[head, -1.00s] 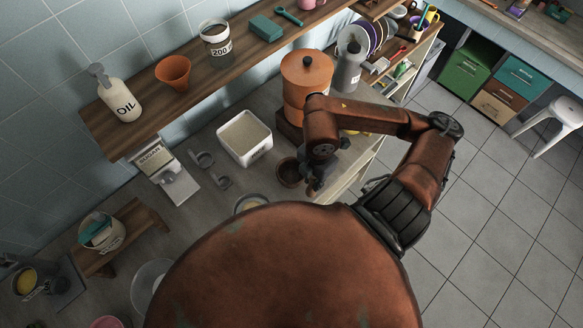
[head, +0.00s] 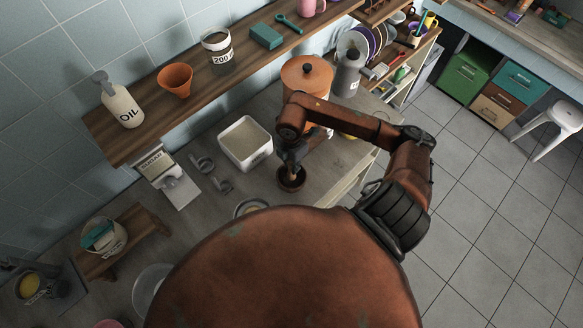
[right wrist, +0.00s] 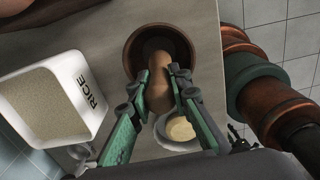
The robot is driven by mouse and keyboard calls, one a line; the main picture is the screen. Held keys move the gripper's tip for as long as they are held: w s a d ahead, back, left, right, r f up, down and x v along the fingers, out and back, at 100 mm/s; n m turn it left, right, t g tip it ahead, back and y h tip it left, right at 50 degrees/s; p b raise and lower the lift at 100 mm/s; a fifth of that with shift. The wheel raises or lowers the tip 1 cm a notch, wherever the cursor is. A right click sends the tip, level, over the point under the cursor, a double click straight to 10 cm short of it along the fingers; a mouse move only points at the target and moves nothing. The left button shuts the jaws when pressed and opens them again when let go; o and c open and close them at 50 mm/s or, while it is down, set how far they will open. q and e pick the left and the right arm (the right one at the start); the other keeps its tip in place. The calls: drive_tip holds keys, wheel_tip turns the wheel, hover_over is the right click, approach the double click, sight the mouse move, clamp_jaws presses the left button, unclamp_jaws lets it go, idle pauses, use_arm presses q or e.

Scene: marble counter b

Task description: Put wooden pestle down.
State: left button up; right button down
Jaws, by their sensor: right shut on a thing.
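My right gripper (head: 293,160) is above the brown mortar bowl (head: 291,185) on the counter. In the right wrist view, the green fingers of my right gripper (right wrist: 160,75) are shut on the wooden pestle (right wrist: 159,96). The pestle's far end lies within the outline of the round brown bowl (right wrist: 133,48). Whether it touches the bowl's bottom cannot be told. My left gripper is not in view.
A white rice container (head: 245,143) stands left of the bowl and also shows in the wrist view (right wrist: 85,103). An orange pot (head: 306,78) stands behind my right arm. A small dish (right wrist: 180,130) with yellow contents is near the bowl. Measuring cups (head: 203,163) lie to the left.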

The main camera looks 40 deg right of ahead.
sight(291, 169)
wheel_tip(291, 169, down, 3)
drive_tip(key=shift+w+p, duration=0.1)
drive_tip(key=shift+p, duration=0.65)
drive_tip(key=shift+f, duration=0.1)
drive_tip(key=shift+f, duration=0.2)
drive_tip(key=c, duration=1.8)
unclamp_jaws()
drive_tip(key=shift+r, duration=0.15)
